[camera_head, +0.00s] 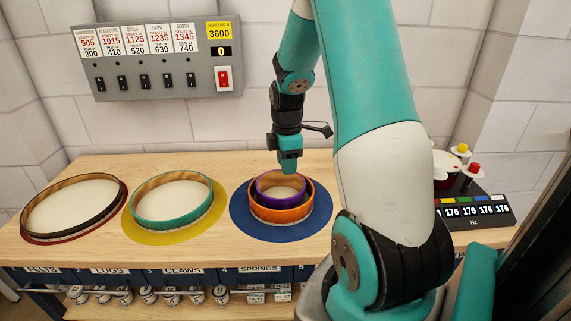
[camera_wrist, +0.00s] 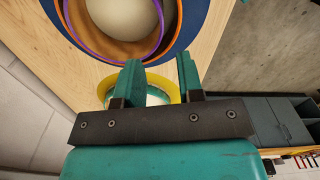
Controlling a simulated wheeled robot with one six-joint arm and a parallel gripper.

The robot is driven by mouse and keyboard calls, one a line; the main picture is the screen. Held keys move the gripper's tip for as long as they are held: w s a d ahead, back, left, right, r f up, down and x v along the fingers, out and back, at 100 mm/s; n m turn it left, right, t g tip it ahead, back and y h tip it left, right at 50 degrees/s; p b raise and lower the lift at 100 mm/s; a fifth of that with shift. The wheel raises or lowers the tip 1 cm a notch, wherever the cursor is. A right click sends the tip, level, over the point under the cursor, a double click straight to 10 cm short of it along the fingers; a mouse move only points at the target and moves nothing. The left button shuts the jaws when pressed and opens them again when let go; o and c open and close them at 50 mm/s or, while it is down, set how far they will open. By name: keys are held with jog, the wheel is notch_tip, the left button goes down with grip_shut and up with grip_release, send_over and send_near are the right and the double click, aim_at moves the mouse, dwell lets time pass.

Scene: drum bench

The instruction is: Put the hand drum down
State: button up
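A purple-rimmed drum (camera_head: 281,202) with a pale head sits within or on top of an orange drum (camera_head: 280,215); I cannot tell how deep. The orange drum stands on a round blue mat (camera_head: 240,220). Nothing in the frames marks which one is the hand drum. My gripper (camera_head: 289,171) points down at the far rim of the purple drum. In the wrist view my gripper (camera_wrist: 159,65) has its two fingers apart with nothing between them. The purple rim (camera_wrist: 72,33) and the orange rim (camera_wrist: 67,10) show beyond the fingertips there.
A teal drum (camera_head: 172,221) on a yellow mat (camera_head: 135,233) and a dark-rimmed drum (camera_head: 65,236) on a red mat stand to the left. A Hz readout (camera_head: 473,211) is at right. A switch panel (camera_head: 155,60) hangs on the wall. Wood (camera_head: 110,262) is bare in front.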

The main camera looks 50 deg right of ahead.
jog(key=a+r+m+t+y, duration=0.1)
jog(key=a+r, duration=0.3)
jog(key=a, duration=0.6)
jog(key=a+r+y, duration=0.1)
jog(key=a+r, duration=0.4)
jog(key=a, duration=0.5)
jog(key=s+a+r+m+y, duration=0.1)
jog(key=s+a+r, duration=0.1)
jog(key=s+a, duration=0.5)
jog(key=s+a+r+m+g+y, duration=0.1)
jog(key=s+a+r, duration=0.1)
jog(key=s+a, duration=0.6)
jog(key=shift+a+r+m, duration=0.3)
jog(key=shift+a+r, duration=0.1)
jog(key=shift+a, duration=0.75)
